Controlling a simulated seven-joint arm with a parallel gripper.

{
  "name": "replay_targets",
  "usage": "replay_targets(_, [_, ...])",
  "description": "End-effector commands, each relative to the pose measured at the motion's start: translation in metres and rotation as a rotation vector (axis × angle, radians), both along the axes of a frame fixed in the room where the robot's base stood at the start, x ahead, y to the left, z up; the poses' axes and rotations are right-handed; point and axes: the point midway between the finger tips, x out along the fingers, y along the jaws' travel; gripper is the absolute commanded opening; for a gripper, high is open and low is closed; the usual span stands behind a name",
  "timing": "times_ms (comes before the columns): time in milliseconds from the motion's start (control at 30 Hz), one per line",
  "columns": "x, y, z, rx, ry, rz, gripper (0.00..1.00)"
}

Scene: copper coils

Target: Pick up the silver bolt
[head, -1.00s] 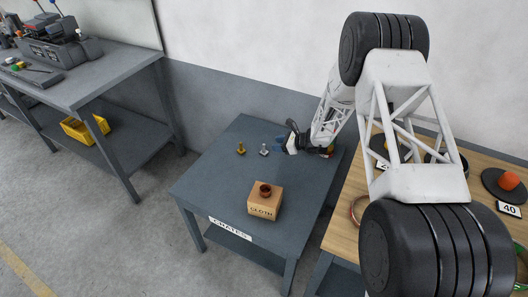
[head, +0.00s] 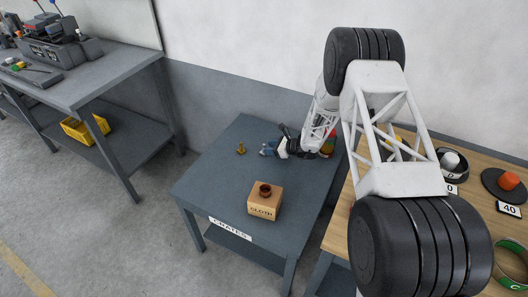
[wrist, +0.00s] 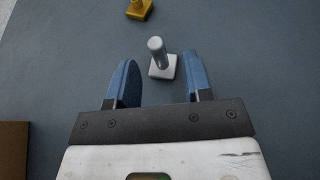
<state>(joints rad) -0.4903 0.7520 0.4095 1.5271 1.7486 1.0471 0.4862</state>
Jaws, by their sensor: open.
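The silver bolt (wrist: 162,62) stands upright on its square head on the grey table, in the wrist view just beyond and between the fingertips. My gripper (wrist: 160,72) is open, with its two blue fingers on either side of the near part of the bolt's line and nothing held. In the head view my gripper (head: 266,150) is low over the table and hides most or all of the silver bolt. A gold bolt (head: 241,149) stands to the left of my gripper; it also shows at the top of the wrist view (wrist: 139,10).
A cardboard box marked CLOTH (head: 264,204) with a copper-brown ring on top stands nearer on the grey table (head: 215,185). A wooden table (head: 458,215) with dishes, number cards and a coil is at right. The grey table's left side is clear.

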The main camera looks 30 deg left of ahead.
Motion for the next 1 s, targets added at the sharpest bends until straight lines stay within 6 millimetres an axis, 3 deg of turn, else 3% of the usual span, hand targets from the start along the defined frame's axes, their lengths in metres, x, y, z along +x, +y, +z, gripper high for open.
replay_targets(467, [0.000, 0.006, -0.002, 0.000, -0.001, 0.000, 0.46])
replay_targets(1000, [-0.005, 0.049, -0.018, 0.000, -0.001, 0.000, 0.46])
